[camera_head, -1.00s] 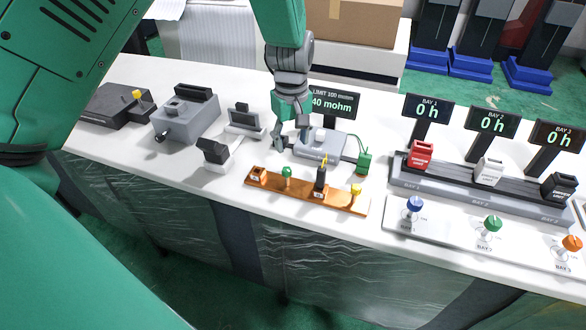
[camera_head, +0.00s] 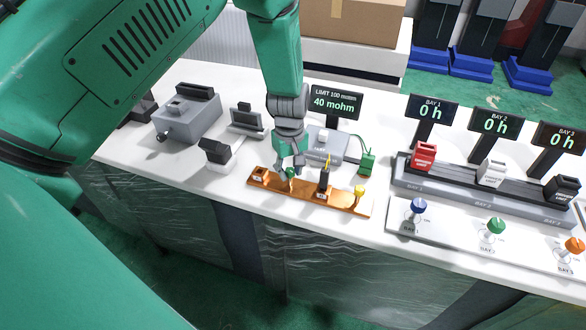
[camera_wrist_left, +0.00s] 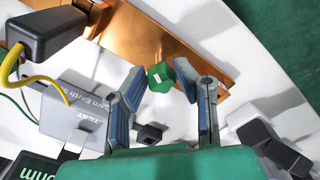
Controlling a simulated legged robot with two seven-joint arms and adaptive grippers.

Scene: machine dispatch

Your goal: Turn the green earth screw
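The green earth screw (camera_head: 290,172) stands on the copper bar (camera_head: 338,202), left of the black clamp (camera_head: 324,180) with its yellow lead. My left gripper (camera_head: 290,166) is over the screw, pointing down. In the left wrist view, my left gripper (camera_wrist_left: 160,88) is open, one finger on each side of the green screw (camera_wrist_left: 160,76). The screw sits between the fingertips with gaps at its sides; its white mark shows. The copper bar (camera_wrist_left: 130,30) runs beyond the fingertips. My right gripper is not in view.
The tester (camera_head: 325,145) and its display (camera_head: 335,104), reading 40 mohm, stand just behind the bar. A green clamp (camera_head: 367,163) and a yellow screw (camera_head: 360,192) are at right. A small black-and-white block (camera_head: 216,153) stands at left. Bay knobs stand further right.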

